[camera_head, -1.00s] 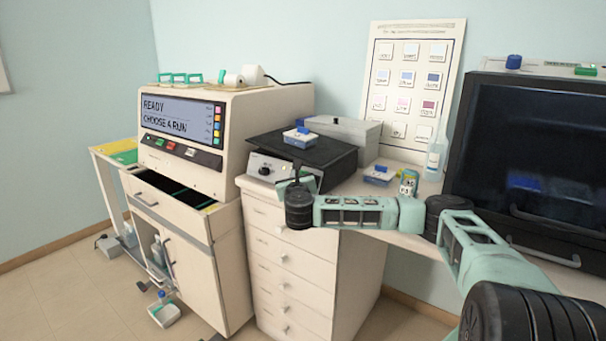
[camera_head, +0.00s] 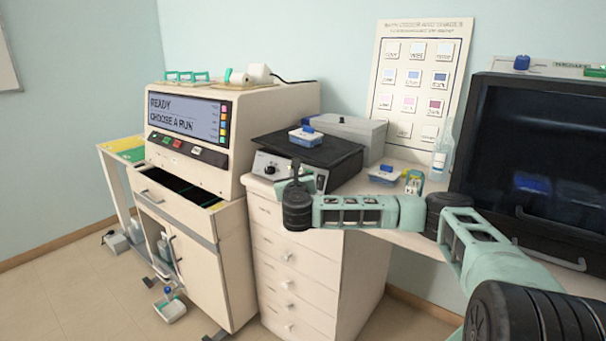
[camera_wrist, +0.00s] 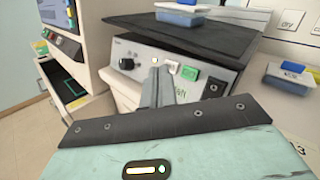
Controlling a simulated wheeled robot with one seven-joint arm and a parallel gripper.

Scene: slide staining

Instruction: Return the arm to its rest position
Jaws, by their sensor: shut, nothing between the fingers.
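My gripper shows in the wrist view (camera_wrist: 158,88), its two grey fingers together and empty. Past the fingertips is the front panel of a hot-plate-like device (camera_wrist: 190,72) with a black knob, a white button and a green button. I cannot tell from the wrist view how far apart the fingertips and panel are. In the head view my arm (camera_head: 350,212) reaches from the lower right across the front of the counter. The gripper end (camera_head: 296,178) is in front of the device (camera_head: 310,150) and partly hidden by the wrist.
The staining machine (camera_head: 235,135) reads "READY, CHOOSE A RUN"; its drawer (camera_head: 170,190) is open. Another box (camera_head: 385,175), a bottle (camera_head: 440,158) and a dark-fronted cabinet (camera_head: 530,150) stand right. Floor at left is mostly free.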

